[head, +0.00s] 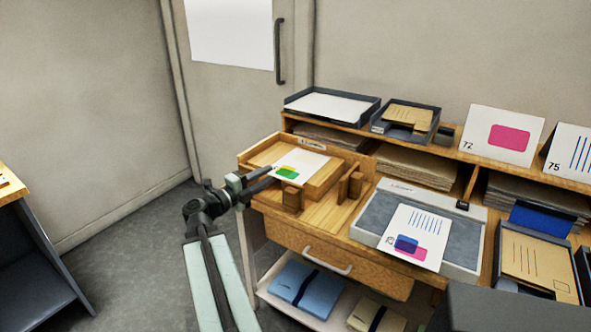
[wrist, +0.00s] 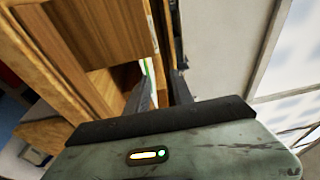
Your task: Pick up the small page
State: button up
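A small white page (head: 300,164) with green print lies on a wooden tray (head: 262,157) at the left end of the desk in the head view. A thin white and green sliver, likely its edge, shows between my fingers in the wrist view (wrist: 149,76). My gripper (head: 270,177) is at the left front of the tray, pointing toward the page. In the wrist view my two dark fingers (wrist: 163,76) are apart with a gap between them. Whether they touch the page cannot be told. Most of the page is hidden in the wrist view.
A larger page (head: 420,222) with blue and pink print lies on a grey board (head: 367,219) to the right. Wooden blocks (head: 350,187) stand beside the tray. A shelf behind holds trays and the upright card 72 (head: 485,122). Floor (head: 130,250) at left is clear.

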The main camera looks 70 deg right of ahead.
aim_at(287, 172)
jog(key=shift+s+d+f+y, duration=0.15)
jog(key=shift+s+d+f, duration=0.2)
jog(key=shift+f, duration=0.25)
jog(key=shift+s+d+f+y, duration=0.2)
jog(key=shift+d+f, duration=0.1)
jog(key=shift+f, duration=0.25)
jog(key=shift+d+t, duration=0.2)
jog(key=shift+t, duration=0.1)
jog(key=shift+x, duration=0.95)
jog(key=x, duration=0.5)
jog(key=shift+s+d+b, duration=0.1)
jog(key=shift+s+b, duration=0.2)
jog(key=shift+b, duration=0.05)
grip_shut()
